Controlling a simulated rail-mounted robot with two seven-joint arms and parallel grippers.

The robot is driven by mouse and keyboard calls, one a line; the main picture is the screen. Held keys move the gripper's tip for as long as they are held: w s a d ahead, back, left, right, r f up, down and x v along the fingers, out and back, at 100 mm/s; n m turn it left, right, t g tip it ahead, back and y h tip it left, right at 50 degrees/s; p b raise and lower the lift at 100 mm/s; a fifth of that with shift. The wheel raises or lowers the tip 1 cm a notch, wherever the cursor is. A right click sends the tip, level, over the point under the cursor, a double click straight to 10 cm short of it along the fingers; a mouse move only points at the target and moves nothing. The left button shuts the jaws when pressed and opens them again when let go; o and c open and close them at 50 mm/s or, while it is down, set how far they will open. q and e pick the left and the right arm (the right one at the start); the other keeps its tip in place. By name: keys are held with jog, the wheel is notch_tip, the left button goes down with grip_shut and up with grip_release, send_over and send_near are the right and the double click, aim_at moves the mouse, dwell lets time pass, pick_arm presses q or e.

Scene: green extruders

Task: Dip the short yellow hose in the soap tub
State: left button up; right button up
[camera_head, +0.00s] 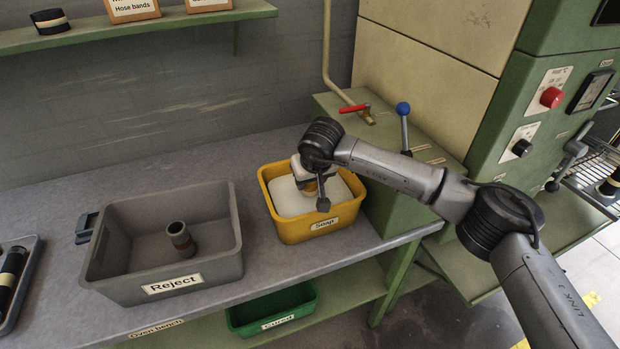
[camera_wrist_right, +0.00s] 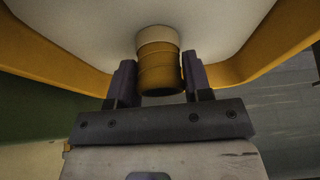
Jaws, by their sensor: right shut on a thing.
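The yellow soap tub (camera_head: 298,230), labelled "Soap", stands on the bench and holds white soap (camera_head: 345,198). My right gripper (camera_head: 315,186) points down inside the tub's rim, over the soap. In the right wrist view my right gripper (camera_wrist_right: 160,84) is shut on the short yellow hose (camera_wrist_right: 158,65), one finger on each side. The hose's far end has a pale cream band and lies against the white soap in the picture; I cannot tell how deep it is. In the head view the gripper mostly hides the hose. My left gripper is not in view.
A grey "Reject" bin (camera_head: 217,262) left of the tub holds a dark hose piece (camera_head: 180,240). A dark tray (camera_head: 30,275) with black hoses lies at far left. A green machine with a blue-knobbed lever (camera_head: 403,125) stands close right. A green bin (camera_head: 290,302) sits below.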

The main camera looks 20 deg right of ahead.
jog(key=shift+r, duration=0.15)
notch_tip(320, 180, up, 12)
jog(key=p, duration=0.9)
dwell(0.4)
dwell(0.5)
